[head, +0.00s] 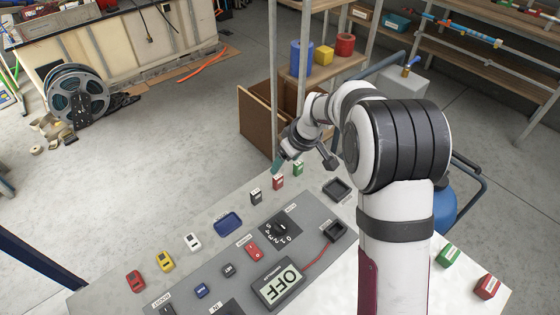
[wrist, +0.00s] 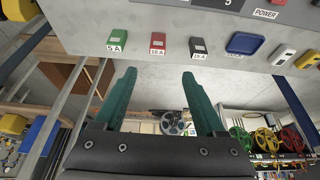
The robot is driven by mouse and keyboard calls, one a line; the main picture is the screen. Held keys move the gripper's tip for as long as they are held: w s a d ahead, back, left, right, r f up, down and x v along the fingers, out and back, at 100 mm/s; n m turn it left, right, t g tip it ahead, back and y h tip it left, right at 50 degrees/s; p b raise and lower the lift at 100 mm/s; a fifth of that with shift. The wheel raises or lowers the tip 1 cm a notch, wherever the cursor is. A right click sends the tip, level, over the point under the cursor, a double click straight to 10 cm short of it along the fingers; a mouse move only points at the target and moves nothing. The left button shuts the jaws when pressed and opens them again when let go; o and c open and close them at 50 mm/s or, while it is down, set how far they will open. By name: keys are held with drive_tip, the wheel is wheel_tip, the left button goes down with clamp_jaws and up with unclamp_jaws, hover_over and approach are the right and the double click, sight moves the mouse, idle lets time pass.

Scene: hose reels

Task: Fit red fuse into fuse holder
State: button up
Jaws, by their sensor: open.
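The red fuse (head: 278,182) stands on the light tabletop between a black fuse and a green fuse. In the wrist view the red fuse (wrist: 158,43) carries a label that seems to read 10 A. My gripper (head: 278,166) is close to the red fuse in the head view. In the wrist view my gripper (wrist: 159,74) has its teal fingers spread, with nothing between them, and the red fuse lies beyond the tips. A dark square socket (head: 335,231) on the grey panel looks like the fuse holder; its label is too small to read.
The black fuse (head: 256,196) and green fuse (head: 298,168) flank the red one closely. A dark square tray (head: 336,188) and a blue tray (head: 228,222) lie nearby. The panel has a display (head: 278,283) reading OFF. Another red block (head: 487,287) is at the right.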

sight(278, 177)
drive_tip(key=x, duration=1.1)
drive_tip(key=shift+w+d+f, duration=0.1)
drive_tip(key=shift+d+f, duration=0.15)
clamp_jaws()
